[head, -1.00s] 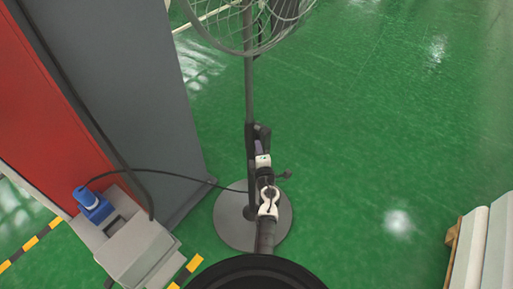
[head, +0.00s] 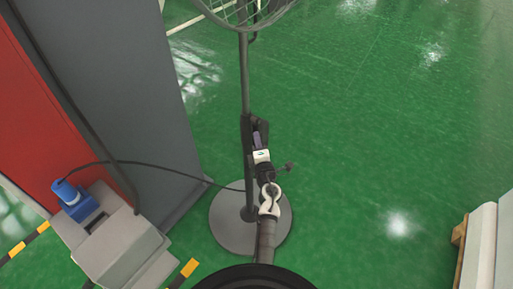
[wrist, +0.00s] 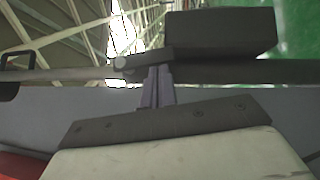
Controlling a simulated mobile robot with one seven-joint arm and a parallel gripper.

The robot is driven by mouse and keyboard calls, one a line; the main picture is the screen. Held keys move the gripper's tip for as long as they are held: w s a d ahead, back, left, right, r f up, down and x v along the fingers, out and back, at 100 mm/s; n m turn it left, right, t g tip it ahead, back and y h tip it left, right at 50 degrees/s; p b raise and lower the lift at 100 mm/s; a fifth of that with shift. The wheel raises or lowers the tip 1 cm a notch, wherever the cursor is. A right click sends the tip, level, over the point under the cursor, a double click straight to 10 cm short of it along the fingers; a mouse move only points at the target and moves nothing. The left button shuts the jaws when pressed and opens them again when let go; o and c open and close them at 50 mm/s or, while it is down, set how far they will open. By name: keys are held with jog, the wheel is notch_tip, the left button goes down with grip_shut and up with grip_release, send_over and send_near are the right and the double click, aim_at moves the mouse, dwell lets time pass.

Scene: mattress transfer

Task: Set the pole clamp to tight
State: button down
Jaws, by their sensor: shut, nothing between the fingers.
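The pole clamp (head: 248,119) is a dark fitting on the fan's upright pole (head: 244,75). A dark block-shaped lever (head: 263,128) stands out from its right side. Contact cannot be told. In the head view my gripper (head: 256,137) is close beside the pole, just below the lever, and partly hidden by my wrist.
The fan's wire cage (head: 245,12) is above, and its round base (head: 225,222) is on the green floor. A grey and red cabinet (head: 125,90) stands left, with a grey box (head: 120,250), blue plug (head: 70,195) and black cable. A pallet load (head: 480,245) is at right. The floor between is clear.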

jog(key=n+b, duration=0.1)
jog(key=b, duration=0.2)
jog(key=w+n+t+b, duration=0.1)
jog(key=b, duration=0.3)
jog(key=shift+d+f+y, duration=0.3)
jog(key=shift+d+f, duration=0.05)
jog(key=shift+f, duration=0.05)
jog(key=shift+r, duration=0.15)
jog(key=shift+s, duration=0.1)
